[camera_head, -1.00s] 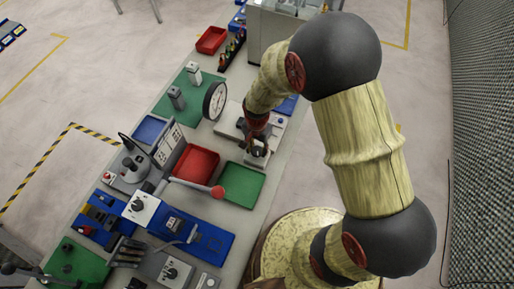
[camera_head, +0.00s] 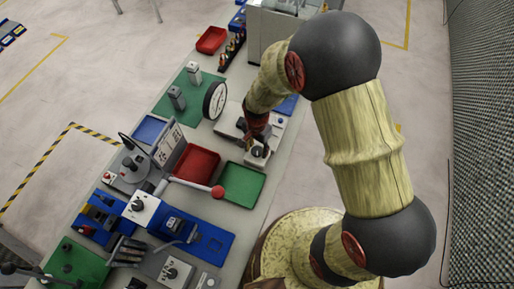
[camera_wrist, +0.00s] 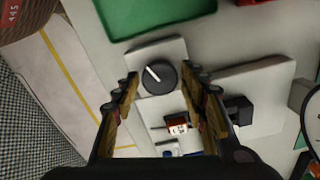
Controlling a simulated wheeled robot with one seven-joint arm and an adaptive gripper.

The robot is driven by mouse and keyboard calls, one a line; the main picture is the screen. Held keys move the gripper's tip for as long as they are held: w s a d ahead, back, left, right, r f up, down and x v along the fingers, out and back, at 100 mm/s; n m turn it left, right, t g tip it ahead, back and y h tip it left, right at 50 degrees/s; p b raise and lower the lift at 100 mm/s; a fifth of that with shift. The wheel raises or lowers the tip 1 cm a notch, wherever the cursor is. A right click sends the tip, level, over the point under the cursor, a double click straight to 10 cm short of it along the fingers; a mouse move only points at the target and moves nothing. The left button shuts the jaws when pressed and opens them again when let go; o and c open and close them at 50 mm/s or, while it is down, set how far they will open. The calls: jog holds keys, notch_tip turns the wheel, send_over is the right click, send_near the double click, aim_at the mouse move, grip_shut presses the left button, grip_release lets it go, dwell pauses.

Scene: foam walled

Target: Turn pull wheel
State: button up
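A round black knob with a white line (camera_wrist: 158,76) sits on a light grey square base (camera_wrist: 140,58); it also shows in the head view (camera_head: 259,151). I cannot tell whether this is the pull wheel. My gripper (camera_wrist: 161,72) is open, with one finger on each side of the knob in the wrist view and nothing held. In the head view my gripper (camera_head: 255,136) is close to the knob; the exact gap is unclear. A large upright wheel or dial with a pale face (camera_head: 215,100) stands further back on the bench.
A green tray (camera_head: 240,186) and a red tray (camera_head: 197,164) lie beside the knob. A lever with a red ball (camera_head: 217,192) sticks out near them. A small red-and-white part (camera_wrist: 178,128) and a black block (camera_wrist: 238,109) are near my fingers.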

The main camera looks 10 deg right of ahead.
aim_at(257, 150)
jog(key=shift+o, duration=1)
notch_tip(257, 150, up, 12)
dwell(0.4)
